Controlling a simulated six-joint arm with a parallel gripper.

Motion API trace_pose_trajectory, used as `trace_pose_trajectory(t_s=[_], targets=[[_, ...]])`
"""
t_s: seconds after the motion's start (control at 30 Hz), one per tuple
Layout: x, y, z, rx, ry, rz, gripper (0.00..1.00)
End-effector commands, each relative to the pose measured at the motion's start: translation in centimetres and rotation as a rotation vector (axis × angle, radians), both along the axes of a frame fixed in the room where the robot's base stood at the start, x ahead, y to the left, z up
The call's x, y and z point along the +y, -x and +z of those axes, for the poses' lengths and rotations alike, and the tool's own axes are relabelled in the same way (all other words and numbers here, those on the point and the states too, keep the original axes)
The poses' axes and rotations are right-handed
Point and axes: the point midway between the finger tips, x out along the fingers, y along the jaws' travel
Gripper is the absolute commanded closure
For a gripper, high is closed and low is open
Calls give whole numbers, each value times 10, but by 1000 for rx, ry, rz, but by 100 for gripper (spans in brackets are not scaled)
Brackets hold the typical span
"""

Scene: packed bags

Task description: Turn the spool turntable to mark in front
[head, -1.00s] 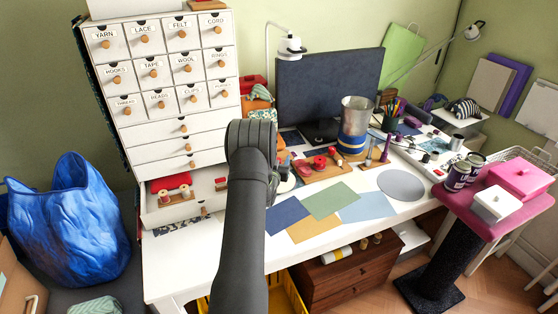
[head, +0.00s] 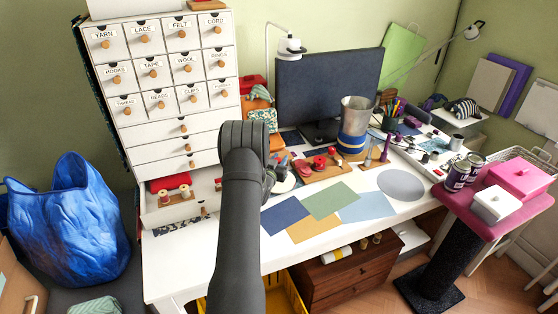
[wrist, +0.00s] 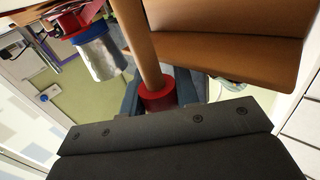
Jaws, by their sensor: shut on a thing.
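My gripper (wrist: 158,88) is shut on a red piece (wrist: 158,97) at the end of a wooden post (wrist: 138,40), between its two blue-grey fingers in the wrist view. A broad orange-brown wooden surface (wrist: 228,38) lies beside the post; it may be part of the spool turntable. The front mark cannot be made out.
The white drawer cabinet (head: 170,95) is at left, with an open drawer (head: 165,213). Coloured sheets (head: 328,200) lie flat on the table's front.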

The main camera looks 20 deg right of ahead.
Motion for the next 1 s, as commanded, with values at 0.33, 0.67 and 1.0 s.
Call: trace_pose_trajectory(t_s=[0.33, 0.67, 1.0], targets=[[0, 0, 0, 1, 0, -15, 100], [0, 0, 0, 1, 0, -14, 50], [0, 0, 28, -3, 1, -14, 50]])
